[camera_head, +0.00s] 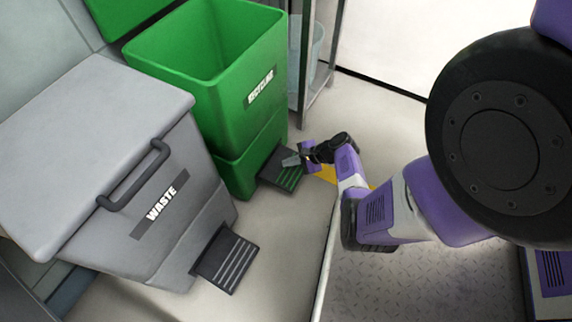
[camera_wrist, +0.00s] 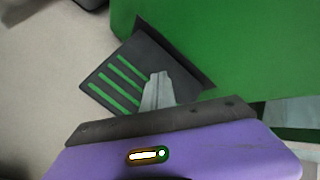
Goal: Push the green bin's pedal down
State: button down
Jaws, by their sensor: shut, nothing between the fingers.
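The green bin (camera_head: 222,88) is labelled RECYCLING and stands with its lid (camera_head: 150,14) raised and its top open. Its pedal (camera_head: 281,172) is a dark plate with green stripes at the bin's lower front. My gripper (camera_head: 290,160) is shut and empty, with its fingertips over the pedal. In the wrist view the grey fingers (camera_wrist: 157,88) overlap the striped pedal (camera_wrist: 124,76), close to the green bin wall (camera_wrist: 235,45). The pedal appears tilted down, but I cannot tell for certain that the fingertips touch it.
A grey bin (camera_head: 120,165) labelled WASTE, with a closed lid and its own dark pedal (camera_head: 228,260), stands to the left. A metal rack (camera_head: 318,60) stands behind the gripper. Open floor (camera_head: 275,235) lies in front of the bins.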

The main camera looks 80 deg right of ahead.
jog(key=shift+r, duration=0.25)
notch_tip(320, 180, up, 5)
jog(key=p, duration=0.5)
dwell(1.0)
